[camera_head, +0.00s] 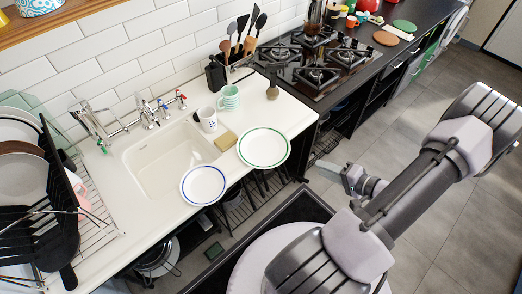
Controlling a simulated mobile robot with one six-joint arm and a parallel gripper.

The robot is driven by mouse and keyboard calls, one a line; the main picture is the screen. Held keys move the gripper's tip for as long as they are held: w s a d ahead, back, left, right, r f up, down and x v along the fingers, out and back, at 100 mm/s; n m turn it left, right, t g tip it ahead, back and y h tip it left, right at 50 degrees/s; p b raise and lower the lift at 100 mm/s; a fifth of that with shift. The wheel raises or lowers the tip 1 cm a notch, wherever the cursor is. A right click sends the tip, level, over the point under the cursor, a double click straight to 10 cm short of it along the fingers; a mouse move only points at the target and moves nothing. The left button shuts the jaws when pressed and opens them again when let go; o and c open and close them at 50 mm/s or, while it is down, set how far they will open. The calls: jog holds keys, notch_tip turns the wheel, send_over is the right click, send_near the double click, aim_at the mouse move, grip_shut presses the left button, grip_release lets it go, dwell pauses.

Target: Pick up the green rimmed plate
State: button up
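The green rimmed plate (263,148) is white with a thin green rim. It lies on the white counter to the right of the sink, and its near side reaches the counter's front edge. My gripper (352,180) is in front of the counter, over the floor, to the right of the plate and apart from it. The arm partly covers the gripper, and its fingers are too small to tell whether they are open or shut. Nothing shows in it.
A blue rimmed plate (203,185) lies at the sink's front edge. A sponge (225,141), a white mug (207,119) and striped cups (229,98) stand behind the plates. A brown bottle (272,86) stands near the gas hob (316,75). A dish rack (92,235) is at left.

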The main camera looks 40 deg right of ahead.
jog(key=d+b+x, duration=0.2)
jog(key=b+x, duration=0.2)
jog(key=x, duration=1.3)
jog(key=shift+w+a, duration=0.2)
jog(key=shift+a, duration=0.2)
grip_shut()
